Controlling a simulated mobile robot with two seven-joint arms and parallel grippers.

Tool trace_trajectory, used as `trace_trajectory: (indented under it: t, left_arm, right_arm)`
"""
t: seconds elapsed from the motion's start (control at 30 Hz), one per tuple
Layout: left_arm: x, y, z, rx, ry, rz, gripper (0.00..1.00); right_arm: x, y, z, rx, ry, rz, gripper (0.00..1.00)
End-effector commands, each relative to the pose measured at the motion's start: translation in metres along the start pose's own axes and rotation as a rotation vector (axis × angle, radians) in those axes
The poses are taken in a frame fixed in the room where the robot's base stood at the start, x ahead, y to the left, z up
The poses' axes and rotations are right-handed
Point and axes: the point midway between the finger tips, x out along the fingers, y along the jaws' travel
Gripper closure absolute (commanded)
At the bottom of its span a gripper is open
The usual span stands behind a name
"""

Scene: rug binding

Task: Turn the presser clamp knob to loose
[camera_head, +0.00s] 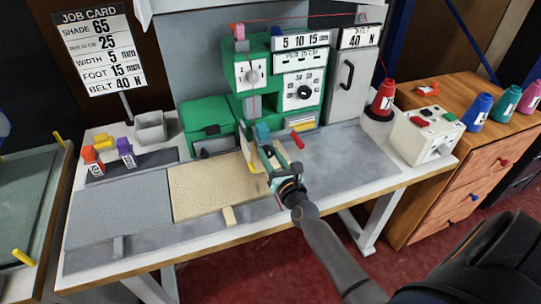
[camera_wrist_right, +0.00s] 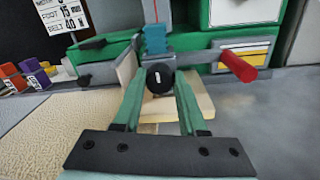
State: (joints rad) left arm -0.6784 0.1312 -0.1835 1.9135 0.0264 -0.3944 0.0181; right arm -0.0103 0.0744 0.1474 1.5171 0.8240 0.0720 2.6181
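A round black knob (camera_wrist_right: 160,77) with a short, near-upright white mark shows in the right wrist view. It sits in front of the green binding machine (camera_head: 240,85), low by the teal presser part (camera_wrist_right: 154,38). I take it to be the presser clamp knob; no loose or tight label is readable. My right gripper (camera_head: 275,158) points at the machine. In the wrist view its two teal fingers (camera_wrist_right: 160,88) are apart, one on each side of the knob, with narrow gaps. In the head view the gripper hides the knob. My left gripper is not in view.
A red handle (camera_wrist_right: 238,66) sticks out just right of the fingers. A beige rug (camera_head: 210,190) lies on the bench to the left. A white box with coloured buttons (camera_head: 425,135) stands at the right, near a red thread cone (camera_head: 384,97). The bench right of the gripper is clear.

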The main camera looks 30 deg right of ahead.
Motion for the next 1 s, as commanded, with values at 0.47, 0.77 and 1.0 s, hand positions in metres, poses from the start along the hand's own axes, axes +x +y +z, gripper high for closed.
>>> trace_trajectory:
  t: [0.47, 0.77, 1.0]
  left_arm:
    - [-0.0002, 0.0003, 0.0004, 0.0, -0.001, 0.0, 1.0]
    - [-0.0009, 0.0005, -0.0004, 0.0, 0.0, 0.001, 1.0]
    - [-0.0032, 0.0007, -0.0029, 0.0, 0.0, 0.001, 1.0]
  right_arm:
    - [-0.0002, 0.0, 0.0, 0.0, 0.0, 0.0, 1.0]
    - [-0.0002, 0.0002, 0.0002, -0.035, 0.002, 0.0, 1.0]
    - [-0.0002, 0.0007, 0.0007, -0.169, 0.007, -0.001, 1.0]
